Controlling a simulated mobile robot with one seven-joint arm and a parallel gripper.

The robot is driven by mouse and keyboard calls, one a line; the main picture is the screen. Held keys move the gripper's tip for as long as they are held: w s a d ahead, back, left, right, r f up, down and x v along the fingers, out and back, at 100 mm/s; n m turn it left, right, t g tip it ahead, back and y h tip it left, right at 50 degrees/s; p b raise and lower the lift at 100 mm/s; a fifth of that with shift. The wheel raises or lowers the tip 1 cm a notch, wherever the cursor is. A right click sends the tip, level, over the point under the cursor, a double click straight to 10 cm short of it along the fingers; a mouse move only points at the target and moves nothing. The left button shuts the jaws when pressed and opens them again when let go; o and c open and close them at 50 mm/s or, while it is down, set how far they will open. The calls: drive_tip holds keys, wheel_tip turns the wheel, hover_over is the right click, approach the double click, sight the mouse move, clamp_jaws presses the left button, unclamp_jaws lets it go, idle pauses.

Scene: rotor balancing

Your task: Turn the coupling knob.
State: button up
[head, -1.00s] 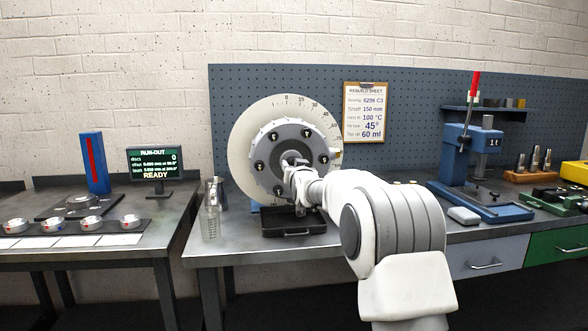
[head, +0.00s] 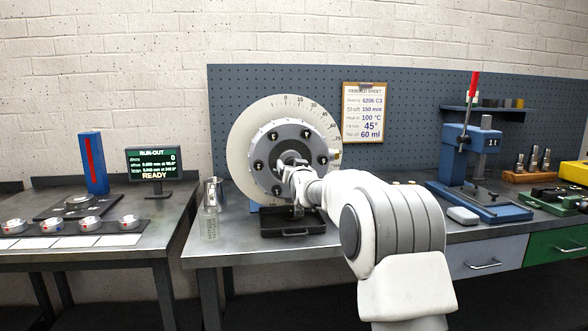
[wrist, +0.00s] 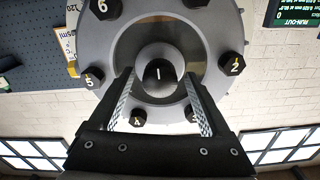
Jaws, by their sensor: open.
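The coupling is a grey round disc (head: 290,134) with several black numbered bolts, in front of a pale graduated dial (head: 243,146). In the wrist view the disc face (wrist: 208,50) fills the upper middle. At its centre is a rounded grey knob (wrist: 157,53) with a dark middle bearing a white mark. My gripper (wrist: 159,78) is open, its two fingers reaching toward the knob, one low on each side. Whether the fingers touch it cannot be told. In the head view my gripper (head: 288,166) is at the disc's centre, and my wrist partly hides the knob.
A black tray (head: 312,226) lies below the disc. A clear beaker (head: 209,222) and a metal cup (head: 214,189) stand left of it. The run-out screen (head: 153,162) reads READY. A blue press (head: 462,150) stands at right. The rebuild sheet (head: 364,112) hangs behind.

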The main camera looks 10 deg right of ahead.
drive_tip(key=shift+s, duration=0.15)
drive_tip(key=s+p, duration=0.1)
drive_tip(key=s, duration=1.6)
drive_tip(key=shift+s, duration=0.2)
drive_tip(key=s+f+n+g, duration=0.1)
drive_tip(key=s+f+g, duration=0.3)
drive_tip(key=s, duration=0.9)
drive_tip(key=s+f+g, duration=0.4)
drive_tip(key=s, duration=0.9)
drive_tip(key=s+f+n+g, duration=0.1)
drive_tip(key=s+f+g, duration=0.3)
drive_tip(key=s, duration=0.9)
wheel_tip(320, 180, up, 22)
drive_tip(key=p, duration=2.2)
drive_tip(key=shift+f, duration=0.15)
